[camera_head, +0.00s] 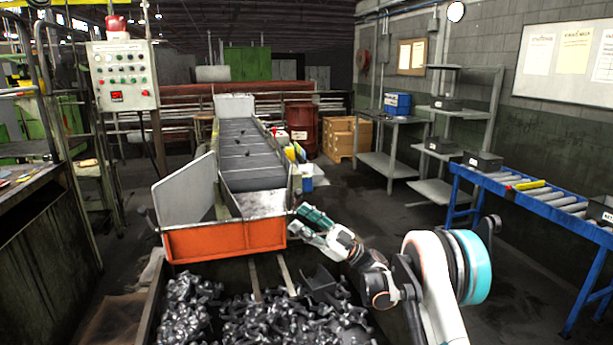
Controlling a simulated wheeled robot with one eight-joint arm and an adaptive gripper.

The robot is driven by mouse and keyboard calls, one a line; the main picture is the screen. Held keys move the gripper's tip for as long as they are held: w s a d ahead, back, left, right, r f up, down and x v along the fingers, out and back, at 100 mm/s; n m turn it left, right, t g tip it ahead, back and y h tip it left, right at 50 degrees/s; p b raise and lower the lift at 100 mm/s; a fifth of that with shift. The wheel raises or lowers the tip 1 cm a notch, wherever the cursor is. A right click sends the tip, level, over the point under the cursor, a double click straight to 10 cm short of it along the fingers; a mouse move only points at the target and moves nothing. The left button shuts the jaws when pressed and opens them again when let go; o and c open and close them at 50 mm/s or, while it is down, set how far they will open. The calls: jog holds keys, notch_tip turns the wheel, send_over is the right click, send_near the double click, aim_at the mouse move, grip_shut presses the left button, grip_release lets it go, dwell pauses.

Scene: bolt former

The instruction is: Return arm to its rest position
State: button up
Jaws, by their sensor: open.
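My arm reaches in from the lower right of the head view, with its white and teal links in the foreground. My gripper (303,222) is open at the right end of the orange chute (224,241) of the conveyor, above the far edge of the bolt bin. Nothing shows between its fingers. I cannot tell whether it touches the chute. The bin below holds a heap of dark metal bolts (270,322).
The conveyor belt (251,150) runs away behind the chute. A control panel (123,76) stands at left. A blue roller table (545,205) and grey shelves (455,125) stand at right. Open floor (400,207) lies between the conveyor and the roller table.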

jog(key=s+a+r+m+t+h, duration=0.1)
jog(key=s+a+r+m+h, duration=0.35)
jog(key=r+m+h, duration=0.2)
jog(key=s+d+m+t+h, duration=0.1)
jog(key=s+d+m+h, duration=0.15)
jog(key=s, duration=0.35)
jog(key=s+d+m+h, duration=0.1)
jog(key=s+m+h, duration=0.2)
jog(key=s, duration=0.2)
jog(key=s+d+f+m+t+h, duration=0.1)
jog(key=s+d+f+m+h, duration=0.2)
jog(key=s+d, duration=0.4)
jog(key=s+d+f+m+h, duration=0.3)
jog(key=s+d, duration=0.4)
jog(key=s, duration=0.4)
jog(key=s+d+f+m+t+h, duration=0.1)
jog(key=s+d+f+m+h, duration=0.2)
jog(key=s+d+h, duration=0.3)
jog(key=s+d+m, duration=0.1)
jog(key=s, duration=0.2)
jog(key=shift+s+d+m+t+h, duration=0.25)
jog(key=shift+d+m+t+h, duration=0.05)
jog(key=shift+h, duration=0.1)
